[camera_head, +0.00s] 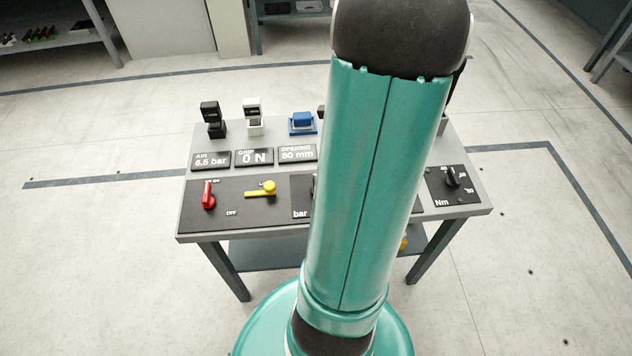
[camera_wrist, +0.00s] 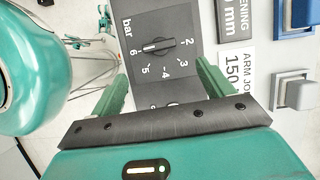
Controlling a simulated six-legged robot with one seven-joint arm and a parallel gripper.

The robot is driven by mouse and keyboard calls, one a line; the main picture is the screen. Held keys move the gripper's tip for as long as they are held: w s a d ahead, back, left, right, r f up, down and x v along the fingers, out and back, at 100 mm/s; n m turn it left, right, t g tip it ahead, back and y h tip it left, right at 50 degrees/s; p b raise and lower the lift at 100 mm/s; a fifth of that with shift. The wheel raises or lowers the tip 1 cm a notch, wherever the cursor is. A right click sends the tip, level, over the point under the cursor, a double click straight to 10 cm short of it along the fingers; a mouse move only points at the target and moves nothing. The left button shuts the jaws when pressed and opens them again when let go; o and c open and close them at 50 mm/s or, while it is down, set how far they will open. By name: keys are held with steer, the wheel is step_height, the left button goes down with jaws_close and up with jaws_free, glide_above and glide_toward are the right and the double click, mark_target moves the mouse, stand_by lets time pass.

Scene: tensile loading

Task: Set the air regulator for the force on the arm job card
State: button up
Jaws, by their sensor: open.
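The air regulator (camera_wrist: 156,46) is a black knob on a dark panel marked "bar", with a scale from 2 to 6 around it. Its bar handle lies roughly crosswise in the wrist view; I cannot tell which end points. In the head view my arm hides the knob, and only the "bar" corner of its plate (camera_head: 300,212) shows. The arm job card (camera_wrist: 233,72) is white and partly cut off, reading "ARM JO" and "150". My gripper (camera_wrist: 160,80) is open, with its green fingers apart on either side below the knob, not touching it.
Displays read AIR 6.5 bar (camera_head: 211,160), GRIP 0 N (camera_head: 254,157) and OPENING 80 mm (camera_head: 297,153). A red handle (camera_head: 208,195), a yellow handle (camera_head: 262,189) and an Nm knob (camera_head: 453,177) share the bench. A blue-topped block (camera_head: 303,122) stands behind.

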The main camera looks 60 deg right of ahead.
steer(key=x, duration=1)
steer(key=shift+w+a+f, duration=0.1)
steer(key=shift+c, duration=0.2)
steer(key=c, duration=1)
